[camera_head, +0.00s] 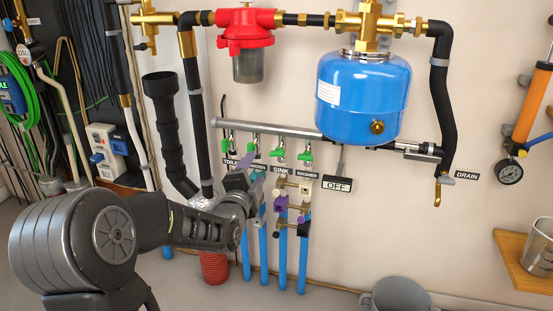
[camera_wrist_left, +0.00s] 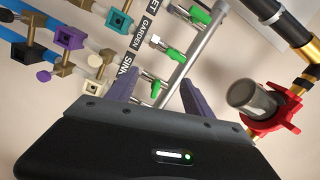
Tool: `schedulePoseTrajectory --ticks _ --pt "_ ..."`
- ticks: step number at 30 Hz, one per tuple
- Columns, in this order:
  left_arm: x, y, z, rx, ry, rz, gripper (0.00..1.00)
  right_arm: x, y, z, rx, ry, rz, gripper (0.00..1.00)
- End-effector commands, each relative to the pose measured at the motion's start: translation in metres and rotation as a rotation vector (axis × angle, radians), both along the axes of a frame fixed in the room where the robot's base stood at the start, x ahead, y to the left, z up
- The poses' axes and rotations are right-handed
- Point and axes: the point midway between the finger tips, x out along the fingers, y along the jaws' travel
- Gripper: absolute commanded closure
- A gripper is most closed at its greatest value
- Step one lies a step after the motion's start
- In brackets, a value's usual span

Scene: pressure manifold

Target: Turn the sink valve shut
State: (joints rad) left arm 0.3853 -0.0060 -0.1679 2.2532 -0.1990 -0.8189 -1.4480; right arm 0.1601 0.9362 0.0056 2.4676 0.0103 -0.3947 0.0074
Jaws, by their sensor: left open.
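The sink valve is a green handle (camera_head: 279,152) on a small silver tap, above the SINK label (camera_head: 281,170) in the head view. In the left wrist view the sink valve handle (camera_wrist_left: 155,88) shows between my fingers, near the SINK label (camera_wrist_left: 127,66). My left gripper (camera_head: 249,164) is in front of the valve row, near the garden label, which it partly covers. In the left wrist view my left gripper (camera_wrist_left: 157,92) is open, with one finger on each side of the sink handle. I cannot tell whether they touch. My right gripper is out of view.
Other green valves, toilet (camera_head: 224,150), garden (camera_head: 252,148) and washer (camera_head: 305,152), sit close along the grey pipe (camera_head: 268,130). Coloured knobs, including a purple one (camera_head: 281,202), stick out below. A blue tank (camera_head: 362,98) hangs above right. An OFF sign (camera_head: 337,184) is right.

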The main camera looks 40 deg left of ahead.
Motion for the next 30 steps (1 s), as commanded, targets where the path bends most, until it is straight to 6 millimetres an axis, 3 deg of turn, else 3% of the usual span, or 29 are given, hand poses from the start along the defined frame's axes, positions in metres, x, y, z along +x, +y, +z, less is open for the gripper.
schedulePoseTrajectory --ticks 5,9,15,20,30 --pt "0.005 -0.007 0.005 -0.494 -0.226 -0.021 0.40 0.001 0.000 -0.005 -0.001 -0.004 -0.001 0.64" --pt "0.015 -0.026 0.013 -0.894 -0.386 -0.061 0.40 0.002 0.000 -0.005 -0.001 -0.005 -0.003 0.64" --pt "0.019 -0.034 0.015 -1.276 -0.523 -0.069 0.40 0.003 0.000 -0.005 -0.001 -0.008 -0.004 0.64" --pt "0.020 -0.034 0.014 -1.376 -0.560 -0.065 0.40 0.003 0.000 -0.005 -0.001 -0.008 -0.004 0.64" --pt "0.021 -0.034 0.014 -1.380 -0.563 -0.064 0.40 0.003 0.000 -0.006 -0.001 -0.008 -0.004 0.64"
